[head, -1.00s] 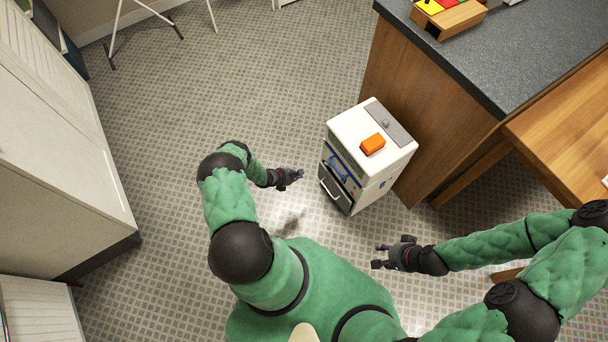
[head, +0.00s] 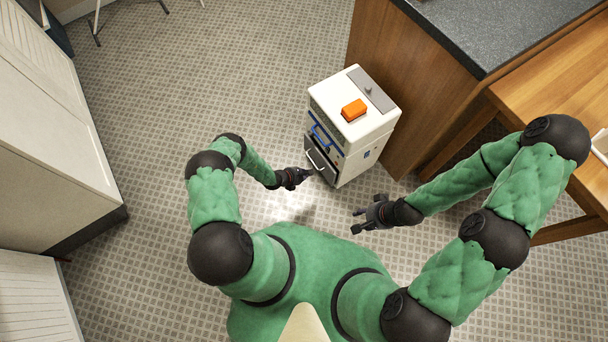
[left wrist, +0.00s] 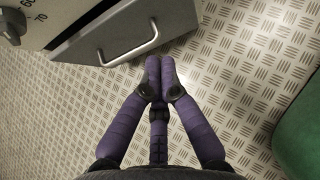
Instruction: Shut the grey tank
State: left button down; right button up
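The grey tank (head: 321,154) is a drawer with a pale bar handle, low in the front of a white appliance (head: 375,136). In the left wrist view the tank (left wrist: 107,30) stands out a little from the white body, with its handle (left wrist: 128,50) at the top of the picture. My left gripper (head: 306,174) is just in front of the tank. In the left wrist view its purple fingers (left wrist: 161,62) are together and empty, close below the handle; contact is not clear. My right gripper (head: 357,219) is open and empty, right of the appliance's front.
An orange block (head: 354,110) lies on top of the appliance. A blue handle (head: 321,137) is above the tank. A wooden counter (head: 398,90) stands behind it and a wooden table (head: 540,80) to the right. White cabinets (head: 50,140) are far left. The floor between is clear.

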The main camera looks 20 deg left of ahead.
pick_arm(q)
jog(key=w+d+f+b, duration=0.1)
jog(key=w, duration=0.1)
jog(key=w+d+f+b, duration=0.1)
jog(key=w+d, duration=0.1)
jog(key=w+d+f+b, duration=0.1)
jog(key=w+d+b, duration=0.1)
jog(key=shift+w+f, duration=0.2)
jog(key=shift+f, duration=0.2)
